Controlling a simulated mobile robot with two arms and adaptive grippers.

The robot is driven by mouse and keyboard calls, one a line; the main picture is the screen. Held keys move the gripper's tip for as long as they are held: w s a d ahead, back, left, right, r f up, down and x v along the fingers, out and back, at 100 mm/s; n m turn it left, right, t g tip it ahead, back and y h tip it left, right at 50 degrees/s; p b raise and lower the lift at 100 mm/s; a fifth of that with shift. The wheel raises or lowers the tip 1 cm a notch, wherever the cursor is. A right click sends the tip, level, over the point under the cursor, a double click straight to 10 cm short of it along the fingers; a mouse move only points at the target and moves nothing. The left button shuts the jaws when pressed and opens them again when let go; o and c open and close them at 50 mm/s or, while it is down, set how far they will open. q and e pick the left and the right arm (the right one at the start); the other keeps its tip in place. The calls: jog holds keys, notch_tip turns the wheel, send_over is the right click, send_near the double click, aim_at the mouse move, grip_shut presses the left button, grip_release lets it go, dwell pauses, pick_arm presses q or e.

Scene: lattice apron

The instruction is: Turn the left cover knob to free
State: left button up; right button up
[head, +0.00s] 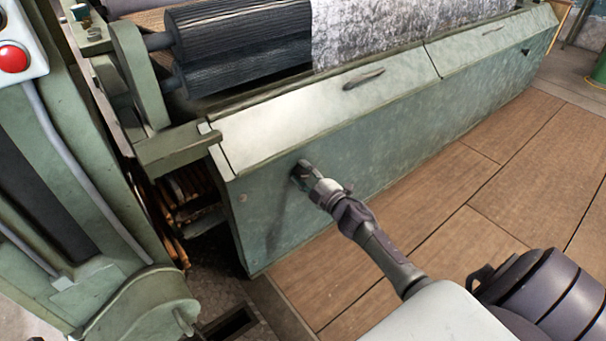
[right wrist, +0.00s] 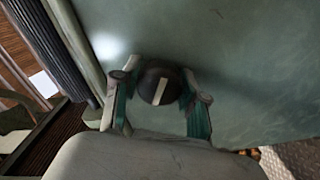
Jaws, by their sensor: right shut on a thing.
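The left cover knob (right wrist: 161,84) is a round dark knob with a pale bar across its face, on the green cover panel (right wrist: 240,60). In the right wrist view the two fingers of my right gripper (right wrist: 160,92) sit on either side of the knob and are shut on it. The pale bar runs nearly upright in that view, tilted slightly. In the head view my right gripper (head: 300,174) is at the left part of the green front panel (head: 370,160), and hides the knob there. My left gripper is out of the head view.
A sloped pale green top cover (head: 330,100) with a dark handle (head: 363,79) lies above the panel. Dark rollers (head: 240,45) are behind it. A red button (head: 13,58) is on a box at far left. Open wooden floor (head: 450,210) lies in front.

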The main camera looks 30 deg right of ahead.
jog(key=n+b, duration=0.1)
jog(key=n, duration=0.4)
jog(key=shift+f, duration=0.1)
jog(key=shift+n, duration=0.4)
jog(key=o, duration=1.1)
jog(key=shift+o, duration=0.2)
jog(key=s, duration=1.2)
jog(key=shift+d, duration=0.45)
